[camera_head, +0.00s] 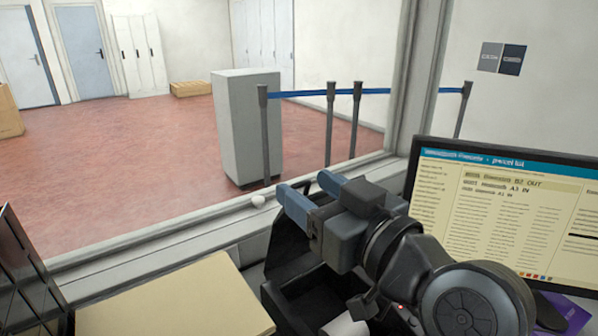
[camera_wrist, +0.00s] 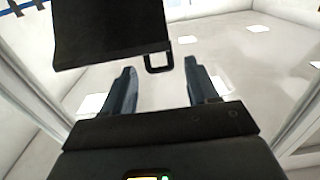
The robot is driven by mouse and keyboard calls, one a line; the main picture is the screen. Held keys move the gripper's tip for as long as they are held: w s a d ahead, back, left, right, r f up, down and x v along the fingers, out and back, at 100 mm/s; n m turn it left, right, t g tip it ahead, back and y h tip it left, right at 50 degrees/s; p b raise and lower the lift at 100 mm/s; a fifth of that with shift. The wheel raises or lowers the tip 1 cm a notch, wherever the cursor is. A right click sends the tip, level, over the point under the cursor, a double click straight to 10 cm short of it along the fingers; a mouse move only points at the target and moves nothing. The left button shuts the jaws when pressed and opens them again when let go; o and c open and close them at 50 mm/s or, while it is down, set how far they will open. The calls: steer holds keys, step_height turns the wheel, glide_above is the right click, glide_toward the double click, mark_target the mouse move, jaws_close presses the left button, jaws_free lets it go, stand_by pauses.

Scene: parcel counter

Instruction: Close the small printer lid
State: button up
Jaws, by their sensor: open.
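The small black printer (camera_head: 300,297) stands on the counter below my arm, its body partly hidden by my arm. Its dark lid (camera_head: 287,240) stands raised at the back left of the body. In the wrist view the lid (camera_wrist: 110,28) is a black panel at the top, with a small square loop tab at its lower right corner. My gripper (camera_head: 304,186) is open and empty above the lid in the head view. In the wrist view the loop tab appears between the blue fingertips of my gripper (camera_wrist: 160,66); I cannot tell whether they touch it.
A monitor (camera_head: 505,215) stands to the right, with a purple item (camera_head: 572,312) below it. A beige box or board (camera_head: 178,300) lies left of the printer, and a dark rack (camera_head: 22,265) is at the far left. The window sill (camera_head: 170,250) runs behind the printer.

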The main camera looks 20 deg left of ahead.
mark_target(303, 186)
steer(key=shift+p+x, duration=0.3)
steer(key=shift+x, duration=1.95)
jaws_close()
